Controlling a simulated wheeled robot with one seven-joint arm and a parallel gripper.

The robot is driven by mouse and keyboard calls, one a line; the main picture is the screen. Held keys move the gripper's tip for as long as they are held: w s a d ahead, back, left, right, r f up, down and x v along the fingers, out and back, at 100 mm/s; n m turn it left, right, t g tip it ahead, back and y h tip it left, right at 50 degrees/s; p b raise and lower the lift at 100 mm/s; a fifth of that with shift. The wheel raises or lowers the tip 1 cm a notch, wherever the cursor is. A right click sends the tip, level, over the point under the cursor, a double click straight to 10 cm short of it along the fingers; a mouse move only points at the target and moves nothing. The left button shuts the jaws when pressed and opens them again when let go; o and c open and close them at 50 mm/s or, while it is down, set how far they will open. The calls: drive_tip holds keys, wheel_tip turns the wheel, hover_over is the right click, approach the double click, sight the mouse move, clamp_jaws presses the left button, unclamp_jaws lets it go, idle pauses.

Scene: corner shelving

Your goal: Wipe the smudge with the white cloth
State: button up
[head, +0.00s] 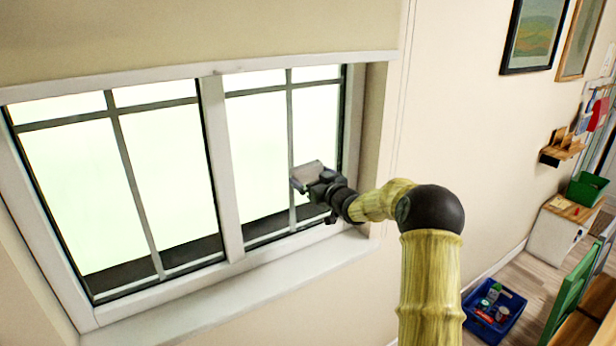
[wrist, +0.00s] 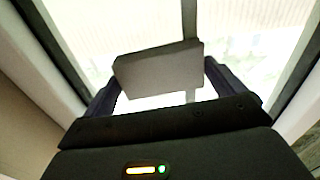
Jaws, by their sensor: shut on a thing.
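My gripper (head: 314,182) is at the right-hand window sash, near its vertical dark bar. It is shut on the white cloth (head: 306,173), which looks like a flat pale grey block. In the wrist view the cloth (wrist: 158,72) spans between the two dark fingers of my gripper (wrist: 162,84), slightly tilted, with bright window glass (wrist: 255,50) beyond it. I cannot tell whether the cloth touches the glass. I cannot make out a smudge in either view; it may be hidden by the cloth or lost in the bright panes.
The window's white frame (head: 222,165) and sill (head: 240,291) border the glass. Framed pictures (head: 532,35) hang on the right wall. A blue crate (head: 492,309) stands on the floor, with a green bin (head: 586,188) on a cabinet beyond.

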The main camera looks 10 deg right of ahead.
drive_tip(key=shift+w+d+p, duration=0.3)
drive_tip(key=shift+d+p, duration=0.2)
drive_tip(key=shift+d, duration=0.45)
drive_tip(key=shift+s+a+f+b, duration=0.1)
drive_tip(key=shift+a+f+b, duration=0.05)
drive_tip(key=shift+a+b, duration=0.4)
drive_tip(key=shift+s+a+b, duration=0.2)
drive_tip(key=shift+a+b, duration=0.25)
drive_tip(key=shift+a, duration=0.1)
drive_tip(key=shift+s+a+b, duration=0.15)
drive_tip(key=shift+a+b, duration=0.3)
drive_tip(key=shift+a, duration=0.05)
drive_tip(key=shift+s+a+r, duration=0.1)
drive_tip(key=shift+a+r, duration=0.1)
drive_tip(key=shift+a, duration=0.1)
drive_tip(key=shift+s+a+b, duration=0.3)
drive_tip(key=shift+a+b, duration=0.4)
drive_tip(key=shift+a, duration=0.1)
drive_tip(key=shift+s+a+b, duration=0.3)
drive_tip(key=shift+a+b, duration=0.4)
drive_tip(key=shift+a, duration=0.1)
